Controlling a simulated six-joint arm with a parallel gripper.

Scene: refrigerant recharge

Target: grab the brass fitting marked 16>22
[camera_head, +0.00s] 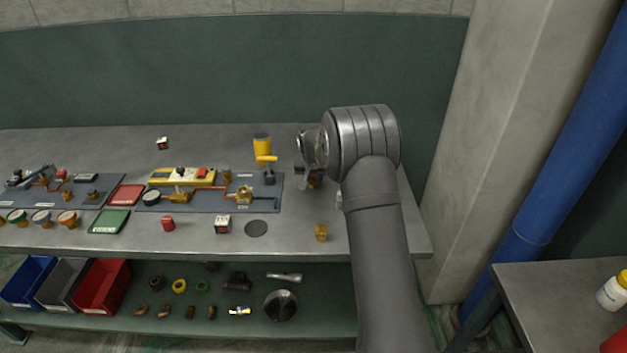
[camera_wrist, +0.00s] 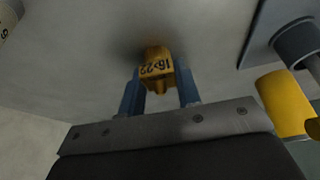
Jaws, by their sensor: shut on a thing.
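The brass fitting marked 16>22 (camera_wrist: 157,68) sits between the two blue fingers of my gripper (camera_wrist: 160,92) in the wrist view, with its marking facing the camera. My gripper is shut on it, close to the grey bench top. In the head view my gripper (camera_head: 307,171) is at the right part of the bench, largely hidden by my wrist. A bit of the brass fitting (camera_head: 315,182) shows below it there. I cannot tell whether the fitting touches the bench.
Another brass piece (camera_head: 321,232) stands near the bench's front edge. A dark round disc (camera_head: 256,229) is in front. The back of the bench is mostly clear.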

